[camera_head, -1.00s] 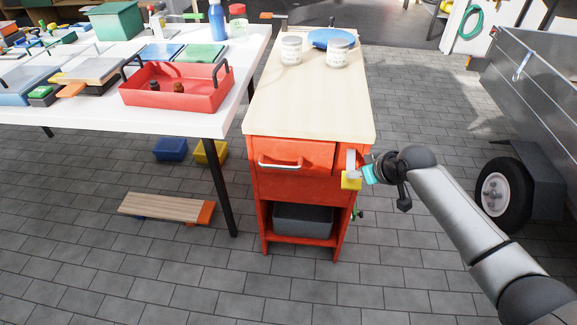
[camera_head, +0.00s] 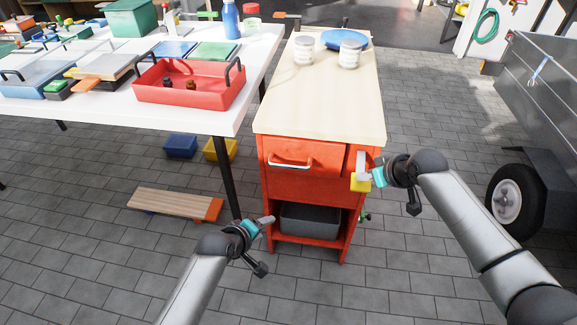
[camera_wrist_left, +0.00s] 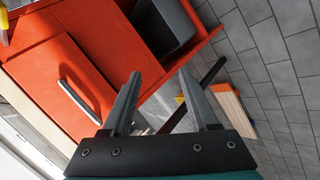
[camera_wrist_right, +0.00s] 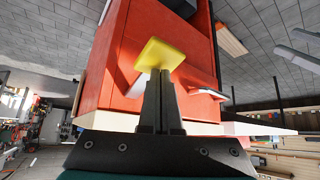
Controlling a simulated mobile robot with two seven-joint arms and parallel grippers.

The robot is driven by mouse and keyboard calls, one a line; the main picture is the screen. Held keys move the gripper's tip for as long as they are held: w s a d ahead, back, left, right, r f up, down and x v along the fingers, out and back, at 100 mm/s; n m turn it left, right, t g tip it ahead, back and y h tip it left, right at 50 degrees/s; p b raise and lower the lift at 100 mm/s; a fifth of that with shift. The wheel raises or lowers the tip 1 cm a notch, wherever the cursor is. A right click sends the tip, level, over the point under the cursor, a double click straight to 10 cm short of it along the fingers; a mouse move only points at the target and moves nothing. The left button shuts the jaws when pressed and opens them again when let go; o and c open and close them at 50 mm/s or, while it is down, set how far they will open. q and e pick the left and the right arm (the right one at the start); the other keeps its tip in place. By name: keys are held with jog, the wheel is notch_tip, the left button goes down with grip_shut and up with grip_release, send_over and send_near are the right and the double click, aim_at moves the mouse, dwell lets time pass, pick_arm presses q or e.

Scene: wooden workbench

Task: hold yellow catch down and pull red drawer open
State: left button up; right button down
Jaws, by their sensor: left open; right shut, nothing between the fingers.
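The red drawer (camera_head: 315,157) sits in the upper part of the red cabinet and looks closed. Its pale bar handle (camera_head: 290,163) is on the front; it also shows in the left wrist view (camera_wrist_left: 78,101). The yellow catch (camera_head: 363,182) is at the cabinet's right front corner, below a pale upright lever. My right gripper (camera_head: 366,175) is shut and empty, its tips at the catch (camera_wrist_right: 160,54), seemingly touching it. My left gripper (camera_head: 267,220) is open and empty, below and left of the handle, with its fingers apart (camera_wrist_left: 160,85).
A grey bin (camera_head: 309,218) sits on the cabinet's lower shelf. A white table (camera_head: 190,117) with a red tray (camera_head: 190,93) is at left. A plank (camera_head: 170,203) lies on the floor. A metal trailer is at right.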

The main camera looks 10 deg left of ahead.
aim_at(288, 166)
pick_arm(q)
jog(key=w+d+r+n+t+h, duration=0.1)
jog(key=w+r+n, duration=0.25)
jog(key=r, duration=0.25)
jog(key=w+d+r+n+t, duration=0.1)
jog(key=w+r+n+t, duration=0.1)
jog(key=w+r, duration=0.35)
jog(key=shift+x, duration=3.75)
jog(key=shift+d, duration=0.1)
pick_arm(e)
jog(key=shift+s, duration=0.1)
pick_arm(q)
jog(key=c, duration=0.5)
jog(key=shift+w+f, duration=0.1)
jog(key=shift+f, duration=0.05)
jog(key=shift+c, duration=0.7)
pick_arm(e)
jog(key=shift+f, duration=0.1)
pick_arm(q)
grip_shut()
